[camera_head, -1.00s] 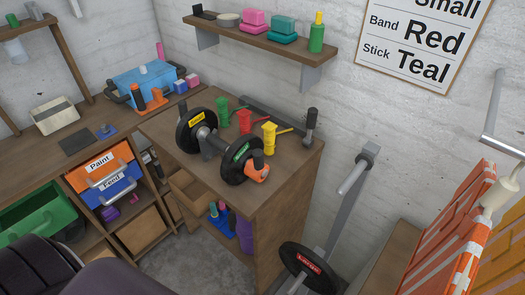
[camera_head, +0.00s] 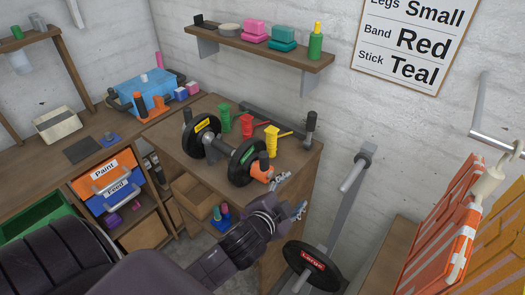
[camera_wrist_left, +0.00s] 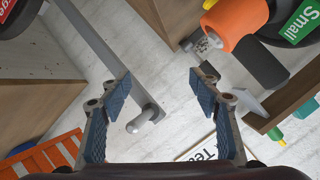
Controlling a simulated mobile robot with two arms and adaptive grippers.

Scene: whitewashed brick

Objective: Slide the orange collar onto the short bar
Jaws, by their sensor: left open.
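The short bar (camera_head: 217,145) lies on the wooden cabinet top, with a yellow-labelled black plate (camera_head: 189,133) and a green-labelled "Small" plate (camera_head: 235,169) on it. An orange collar (camera_head: 262,173) with a dark upright handle sits against the near end, beside the green-labelled plate. I cannot tell whether the bar passes through it. The collar also shows at the upper right of the left wrist view (camera_wrist_left: 236,23). My left gripper (camera_head: 292,197) is open and empty, just right of and nearer than the collar, by the cabinet's edge. My right gripper is out of view.
Green, red and yellow funnel-like items (camera_head: 272,139) stand behind the bar. A grey post with a peg (camera_head: 352,178) and a "Large" plate (camera_head: 303,262) stands right of the cabinet. Another orange piece (camera_head: 141,106) stands by the blue box (camera_head: 146,84).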

